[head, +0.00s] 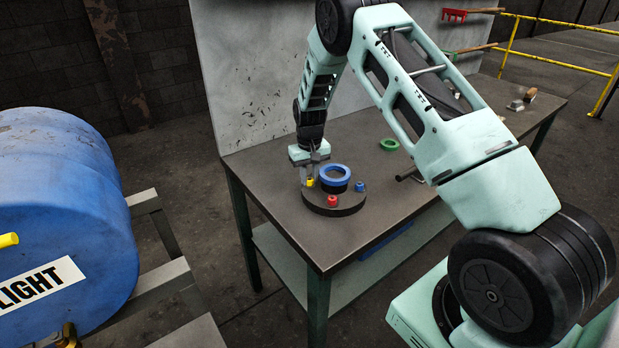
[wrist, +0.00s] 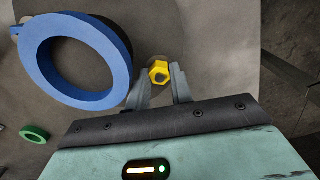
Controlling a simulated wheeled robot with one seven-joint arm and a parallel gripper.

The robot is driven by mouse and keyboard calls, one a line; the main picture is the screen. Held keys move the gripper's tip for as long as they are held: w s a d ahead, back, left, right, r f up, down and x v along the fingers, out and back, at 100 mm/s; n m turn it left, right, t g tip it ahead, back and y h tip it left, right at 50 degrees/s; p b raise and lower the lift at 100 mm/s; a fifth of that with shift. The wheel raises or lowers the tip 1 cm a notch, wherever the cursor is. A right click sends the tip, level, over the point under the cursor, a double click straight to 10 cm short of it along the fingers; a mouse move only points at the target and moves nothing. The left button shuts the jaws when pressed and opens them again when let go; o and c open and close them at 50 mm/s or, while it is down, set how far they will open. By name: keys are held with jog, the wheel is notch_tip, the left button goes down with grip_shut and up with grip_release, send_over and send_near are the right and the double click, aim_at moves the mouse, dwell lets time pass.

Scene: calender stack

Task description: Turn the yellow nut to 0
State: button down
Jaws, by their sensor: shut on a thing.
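The yellow nut (head: 310,182) sits on the left side of a dark round base (head: 334,208) on the workbench. In the wrist view the yellow nut (wrist: 159,72) lies between the tips of my two grey fingers. My gripper (head: 313,178) points down over it and is shut on it. A red nut (head: 333,200) and a blue nut (head: 359,186) sit on the same base. A blue ring (head: 335,174) stands at its centre; it also shows in the wrist view (wrist: 35,70), left of my fingers. No number marking is readable around the yellow nut.
A green ring (head: 389,145) lies behind on the workbench (head: 260,205). Small objects lie at the bench's far right end. A pale upright panel (head: 240,80) stands behind the bench. A large blue drum (head: 60,200) marked "LIGHT" is at left.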

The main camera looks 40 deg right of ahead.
dwell(0.3)
jog(key=c, duration=1.2)
grip_release()
jog(key=shift+c, duration=0.2)
